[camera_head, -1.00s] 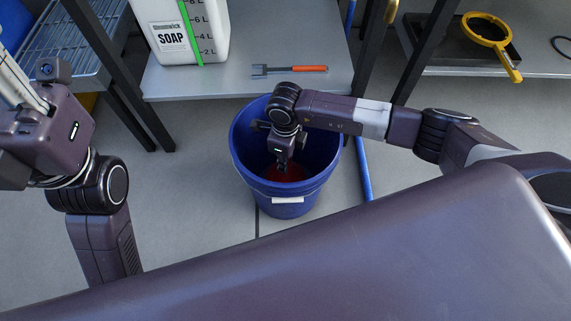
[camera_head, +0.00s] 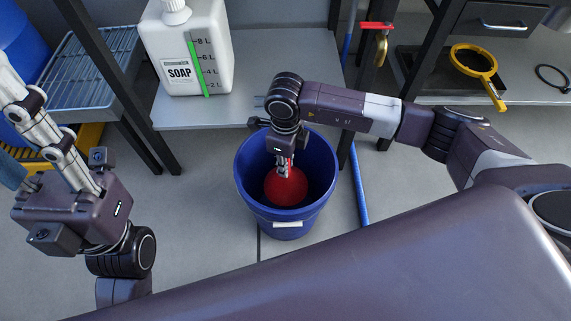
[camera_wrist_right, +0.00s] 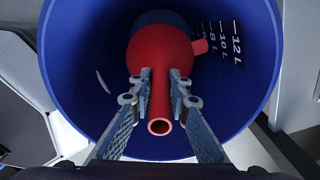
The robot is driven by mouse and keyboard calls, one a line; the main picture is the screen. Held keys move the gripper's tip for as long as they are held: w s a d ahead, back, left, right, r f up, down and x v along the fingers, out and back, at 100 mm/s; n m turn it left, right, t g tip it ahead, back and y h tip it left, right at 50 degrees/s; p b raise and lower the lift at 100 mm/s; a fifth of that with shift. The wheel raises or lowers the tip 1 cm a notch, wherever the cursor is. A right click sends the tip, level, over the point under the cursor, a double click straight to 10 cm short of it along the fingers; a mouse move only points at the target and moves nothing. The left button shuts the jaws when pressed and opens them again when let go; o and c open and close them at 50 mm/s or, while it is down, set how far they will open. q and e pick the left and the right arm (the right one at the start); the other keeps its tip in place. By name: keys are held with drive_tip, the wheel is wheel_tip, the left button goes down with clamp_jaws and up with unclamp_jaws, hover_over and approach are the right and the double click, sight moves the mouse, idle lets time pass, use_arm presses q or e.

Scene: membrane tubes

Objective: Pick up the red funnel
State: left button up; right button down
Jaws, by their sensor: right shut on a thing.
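The red funnel (camera_head: 286,188) is inside the blue bucket (camera_head: 285,215), with its spout up and its wide round body below. My right gripper (camera_head: 284,166) reaches down into the bucket and is shut on the funnel's spout. In the right wrist view the two fingers (camera_wrist_right: 160,88) press on either side of the spout of the funnel (camera_wrist_right: 160,50), whose open end faces the camera. Whether the funnel touches the bucket bottom cannot be told. My left gripper (camera_head: 45,135) is at the left edge, its fingers partly cut off, away from the bucket.
A white soap jug (camera_head: 188,45) stands on a grey shelf (camera_head: 262,90) behind the bucket. A dark table leg stands behind my right arm, and a blue pole (camera_head: 360,190) lies right of the bucket. A yellow ring tool (camera_head: 473,62) is on the right shelf.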

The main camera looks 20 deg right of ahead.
wheel_tip(320, 180, up, 18)
drive_tip(key=p, duration=1.7)
